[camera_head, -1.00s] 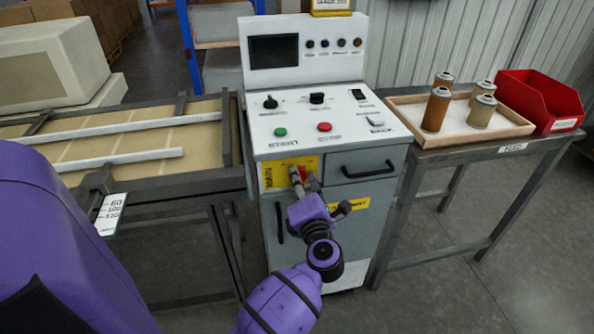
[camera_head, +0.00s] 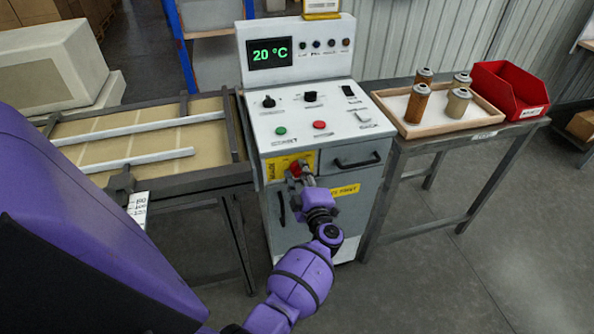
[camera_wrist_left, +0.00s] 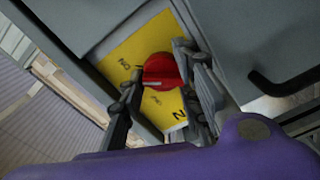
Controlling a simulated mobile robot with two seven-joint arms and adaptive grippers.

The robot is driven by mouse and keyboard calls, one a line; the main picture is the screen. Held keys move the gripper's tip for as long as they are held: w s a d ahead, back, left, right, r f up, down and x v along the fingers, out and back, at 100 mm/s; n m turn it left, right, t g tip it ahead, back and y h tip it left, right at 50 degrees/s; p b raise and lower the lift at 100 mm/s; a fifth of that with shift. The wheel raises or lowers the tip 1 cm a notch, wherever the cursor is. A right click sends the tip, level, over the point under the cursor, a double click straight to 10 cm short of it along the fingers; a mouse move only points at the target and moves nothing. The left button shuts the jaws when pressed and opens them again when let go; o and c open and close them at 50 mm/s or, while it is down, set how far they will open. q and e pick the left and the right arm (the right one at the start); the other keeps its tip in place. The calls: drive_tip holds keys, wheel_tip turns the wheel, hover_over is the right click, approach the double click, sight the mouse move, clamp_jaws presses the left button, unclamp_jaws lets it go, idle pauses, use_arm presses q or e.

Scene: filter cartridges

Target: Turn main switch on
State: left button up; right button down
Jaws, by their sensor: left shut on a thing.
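The main switch is a red rotary knob (camera_head: 296,169) on a yellow plate (camera_head: 275,169) at the front of the grey control cabinet (camera_head: 277,228). In the left wrist view the red knob (camera_wrist_left: 161,72) sits on the yellow plate (camera_wrist_left: 128,52), with lettering partly visible around it. My left gripper (camera_head: 302,175) is at the knob, its fingers on either side, shut on it; it also shows in the left wrist view (camera_wrist_left: 160,95). The cabinet's display (camera_head: 271,52) is lit and reads 20 °C in green. My right gripper is not in view.
The cabinet top carries a green button (camera_head: 281,131), a red button (camera_head: 319,125) and black knobs. A table at right holds a wooden tray (camera_head: 412,129) with several cartridges and a red bin (camera_head: 508,91). A framed bench (camera_head: 150,190) stands left.

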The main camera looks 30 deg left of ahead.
use_arm(q)
drive_tip(key=shift+w+r+m+p, duration=0.3)
drive_tip(key=shift+r+m, duration=0.25)
drive_tip(key=shift+m, duration=0.55)
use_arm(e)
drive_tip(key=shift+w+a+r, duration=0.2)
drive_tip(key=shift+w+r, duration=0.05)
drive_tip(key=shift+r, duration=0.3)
use_arm(q)
drive_tip(key=shift+f, duration=0.1)
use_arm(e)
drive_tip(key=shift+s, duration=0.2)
use_arm(q)
drive_tip(key=shift+d, duration=0.1)
drive_tip(key=o, duration=1.1)
drive_tip(key=shift+c, duration=0.2)
drive_tip(key=v, duration=1.2)
drive_tip(key=shift+s+f, duration=0.2)
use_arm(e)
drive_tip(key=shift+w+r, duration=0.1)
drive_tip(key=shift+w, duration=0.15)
use_arm(q)
drive_tip(key=shift+f, duration=0.1)
